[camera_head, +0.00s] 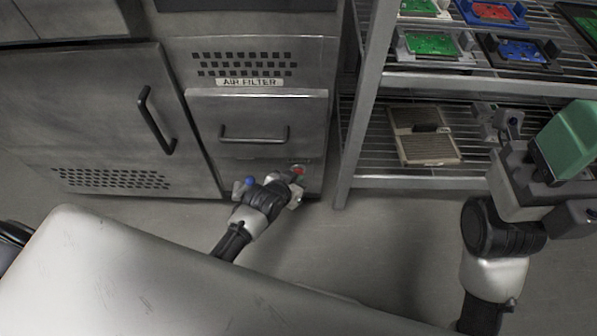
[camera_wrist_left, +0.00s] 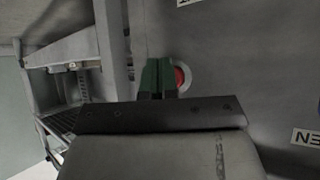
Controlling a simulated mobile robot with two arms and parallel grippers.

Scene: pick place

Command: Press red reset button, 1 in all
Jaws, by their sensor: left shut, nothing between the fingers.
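The red button (camera_head: 299,170) is low on the front of the grey metal cabinet, at its right side. In the left wrist view the red button (camera_wrist_left: 180,78) sits in a pale ring, partly hidden by the green fingers. My left gripper (camera_head: 293,179) is right at the button in the head view, shut and empty. In the left wrist view its fingertips (camera_wrist_left: 157,77) overlap the button's left edge; I cannot tell whether they touch it. My right gripper (camera_head: 568,142) is at the right edge, away from the button, and its jaw opening cannot be made out.
Above the button is a drawer with a black handle (camera_head: 254,139) and an "AIR FILTER" label (camera_head: 249,82). A wire shelf rack (camera_head: 520,85) with green, blue and red boards stands right of the cabinet. A beige filter panel (camera_head: 424,135) lies on its lower shelf.

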